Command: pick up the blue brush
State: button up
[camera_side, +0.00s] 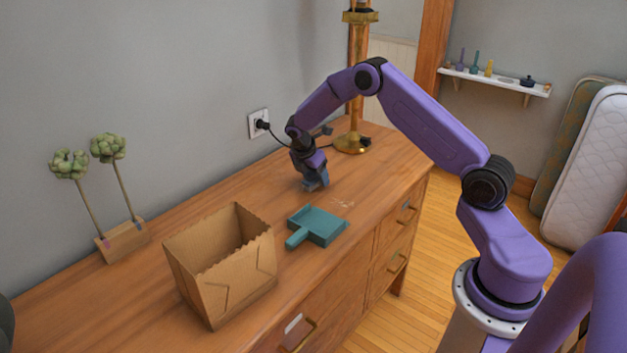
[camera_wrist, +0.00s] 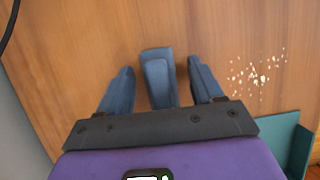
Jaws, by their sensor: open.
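The blue brush (camera_wrist: 159,85) shows in the wrist view as a blue-grey block standing between my two fingers, with gaps on both sides. Part of it is hidden under my gripper's dark mount. My gripper (camera_wrist: 160,66) is open around it, one finger to its left and one to its right. In the side view my gripper (camera_side: 313,180) points down low over the wooden dresser top (camera_side: 240,190), beyond the dustpan. There the fingers and the brush look alike in colour, and I cannot clearly separate them.
A teal dustpan (camera_side: 319,225) lies nearer the front edge, with pale crumbs (camera_side: 344,204) beside it. A brown paper bag (camera_side: 222,265) stands open to the left. A brass lamp base (camera_side: 351,143) and a black cord (camera_side: 279,138) are close behind my gripper.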

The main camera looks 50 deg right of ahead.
jog(key=shift+d+f, duration=0.1)
jog(key=shift+f, duration=0.1)
jog(key=c, duration=1.2)
jog(key=shift+r, duration=0.1)
jog(key=shift+r, duration=0.2)
notch_tip(320, 180, up, 3)
jog(key=shift+s+r, duration=0.1)
jog(key=shift+s, duration=0.05)
jog(key=s+a+r, duration=0.1)
jog(key=s+r, duration=0.2)
jog(key=s, duration=0.1)
jog(key=s+a+r, duration=0.2)
jog(key=s+r, duration=0.1)
jog(key=s, duration=0.1)
jog(key=s+a+r, duration=0.1)
jog(key=s+r, duration=0.2)
jog(key=s, duration=0.2)
jog(key=shift+a+r, duration=0.1)
jog(key=shift+a, duration=0.05)
